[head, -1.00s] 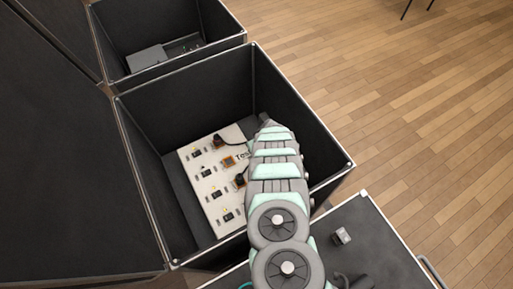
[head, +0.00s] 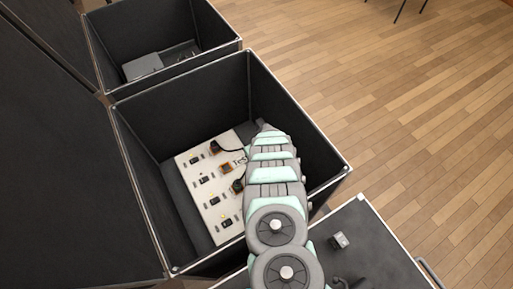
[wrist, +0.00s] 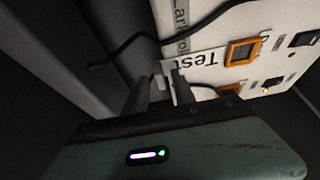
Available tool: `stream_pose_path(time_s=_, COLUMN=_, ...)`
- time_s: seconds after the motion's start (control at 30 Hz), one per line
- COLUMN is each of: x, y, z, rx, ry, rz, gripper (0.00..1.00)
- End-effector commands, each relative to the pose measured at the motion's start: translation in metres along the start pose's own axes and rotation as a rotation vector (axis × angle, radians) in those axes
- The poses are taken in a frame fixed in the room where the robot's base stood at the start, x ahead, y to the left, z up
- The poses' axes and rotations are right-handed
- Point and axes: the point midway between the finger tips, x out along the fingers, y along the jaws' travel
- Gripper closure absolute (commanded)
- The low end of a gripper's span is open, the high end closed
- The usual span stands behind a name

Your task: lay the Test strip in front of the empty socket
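The Test strip (wrist: 205,60) is a white label with dark lettering. In the wrist view it lies over the white panel (wrist: 280,18), beside the orange-framed empty socket (wrist: 242,50). In the head view that socket (head: 227,168) is the middle one of the orange row, and part of the strip shows to its right. My gripper (wrist: 162,85) has its two dark fingers at the lettering's left in the wrist view, with a narrow gap and something pale between them. I cannot tell whether they grip the strip. In the head view my arm hides the gripper.
The panel sits inside a deep black case (head: 190,110) with high walls. Black plugs with cables stand in the orange sockets on either side of the empty one. One cable (wrist: 135,42) crosses near the fingers. A dark case top (head: 370,235) stands at lower right.

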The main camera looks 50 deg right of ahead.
Motion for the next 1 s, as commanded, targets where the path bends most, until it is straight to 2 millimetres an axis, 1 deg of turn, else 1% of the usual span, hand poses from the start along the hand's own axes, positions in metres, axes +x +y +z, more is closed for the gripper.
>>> stream_pose_path(time_s=0.03, x=-0.013, y=0.0, z=-0.003, rx=0.003, ry=0.0, rz=0.0, gripper=0.69)
stream_pose_path(time_s=0.2, x=-0.041, y=-0.001, z=-0.002, rx=0.005, ry=-0.005, rz=-0.004, gripper=0.69)
stream_pose_path(time_s=0.4, x=-0.072, y=-0.001, z=-0.003, rx=0.003, ry=-0.003, rz=-0.001, gripper=0.69)
stream_pose_path(time_s=0.6, x=-0.099, y=0.0, z=-0.003, rx=0.002, ry=-0.003, rz=-0.001, gripper=0.69)
stream_pose_path(time_s=0.8, x=-0.114, y=0.0, z=-0.001, rx=0.002, ry=-0.002, rz=0.0, gripper=0.69)
stream_pose_path(time_s=1.0, x=-0.117, y=0.0, z=0.0, rx=0.001, ry=-0.002, rz=0.0, gripper=0.69)
